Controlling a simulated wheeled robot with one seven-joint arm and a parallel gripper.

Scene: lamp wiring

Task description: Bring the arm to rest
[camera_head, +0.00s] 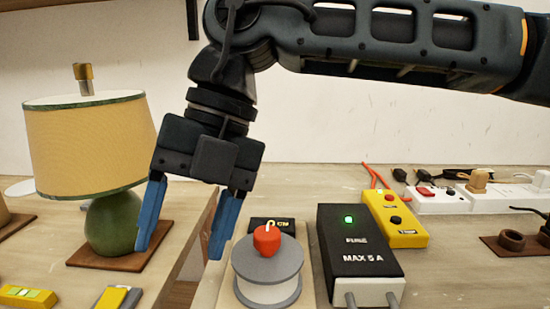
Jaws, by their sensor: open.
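My gripper (182,247) hangs down from my arm at the left of centre, with its two blue fingers apart and nothing between them. Its fingertips are right of the lamp and left of the grey spool-shaped stand, over the gap between two wooden surfaces. The lamp (90,145) has a yellow shade and a green base and stands upright on a brown board (125,262). The left finger overlaps the lamp's base in the picture; I cannot tell whether they touch.
A grey-and-white spool (267,283) with a red top stands right of my gripper. A black fuse box (357,255) shows a lit green light. Beyond it are a yellow box (395,219) and a white power strip (455,198). Small yellow items lie at the lower left.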

